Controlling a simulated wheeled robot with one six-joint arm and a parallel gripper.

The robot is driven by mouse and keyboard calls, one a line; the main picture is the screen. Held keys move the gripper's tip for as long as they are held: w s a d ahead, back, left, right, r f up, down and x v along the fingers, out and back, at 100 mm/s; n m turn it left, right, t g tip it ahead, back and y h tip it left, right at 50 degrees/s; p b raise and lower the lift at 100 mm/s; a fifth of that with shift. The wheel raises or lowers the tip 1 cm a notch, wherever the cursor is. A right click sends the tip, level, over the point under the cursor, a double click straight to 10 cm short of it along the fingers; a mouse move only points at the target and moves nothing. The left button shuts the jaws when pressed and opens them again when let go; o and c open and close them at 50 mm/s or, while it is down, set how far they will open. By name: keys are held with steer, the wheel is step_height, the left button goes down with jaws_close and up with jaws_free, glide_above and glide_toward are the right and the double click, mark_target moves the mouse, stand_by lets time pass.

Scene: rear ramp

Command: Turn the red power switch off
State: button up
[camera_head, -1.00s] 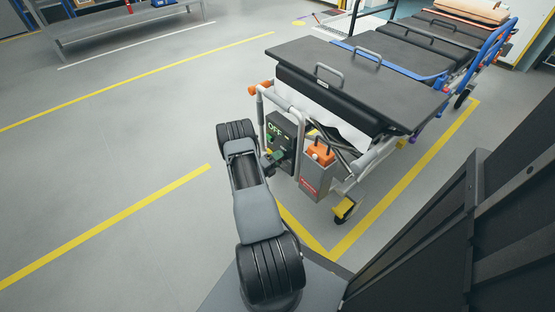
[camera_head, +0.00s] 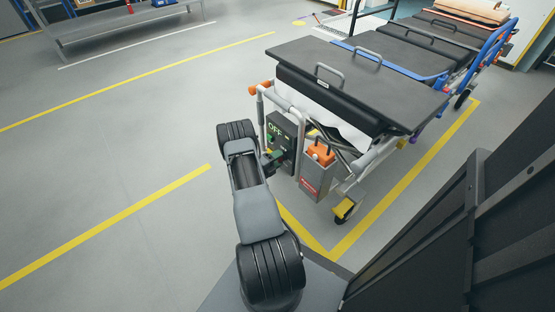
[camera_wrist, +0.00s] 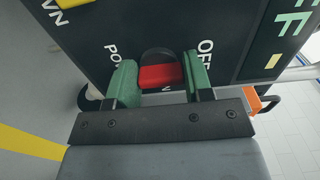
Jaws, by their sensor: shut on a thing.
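The red power switch (camera_wrist: 161,77) is on the dark control panel (camera_wrist: 155,25), between printed words "POW…" and "OFF" in the wrist view. My gripper (camera_wrist: 160,84) has its green fingers on either side of the red switch and is shut on it. The switch's lower part and some lettering are hidden by the fingers and the gripper's dark bar. In the head view my gripper (camera_head: 270,160) reaches the front of the panel box (camera_head: 284,133), marked "OFF", at the end of the stretcher; the switch itself is hidden there.
A grey box with an orange top (camera_head: 318,170) hangs right of the panel. A wheel with a yellow part (camera_head: 344,208) is below. Open floor lies to the left.

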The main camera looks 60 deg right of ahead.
steer(key=o, duration=0.9)
steer(key=p+v, duration=0.3)
steer(key=v, duration=1)
steer(key=shift+w+a, duration=0.15)
steer(key=shift+a, duration=0.2)
steer(key=w+a+r+m+y+p, duration=0.1)
steer(key=a+r+m+y+p, duration=0.25)
steer(key=r, duration=0.65)
steer(key=a+r+m+g+y+p, duration=0.1)
steer(key=a+r+m+p, duration=0.1)
steer(key=r+m+p, duration=0.65)
steer(key=w+a+r+m+y+p, duration=0.1)
steer(key=a+r+m+y, duration=0.2)
steer(key=r, duration=1)
steer(key=s+a+r+m+t+y+p, duration=0.2)
steer(key=a+r+m+p, duration=0.3)
steer(key=r, duration=0.5)
steer(key=s+a+r+m+t+y+p, duration=0.3)
steer(key=a+r+m+t+y+p, duration=0.1)
steer(key=a+r, duration=0.6)
steer(key=s+a+r+m+t+y+p, duration=0.2)
steer(key=a+r+m+p, duration=0.5)
steer(key=r, duration=0.4)
steer(key=shift+s+a+r+m+t+y, duration=0.1)
steer(key=shift+s+a+m+t+y, duration=0.15)
steer(key=shift+t+y, duration=0.25)
steer(key=shift+a+r+m+t+y, duration=0.1)
steer(key=shift+m+t+y, duration=0.25)
steer(key=shift+t, duration=0.25)
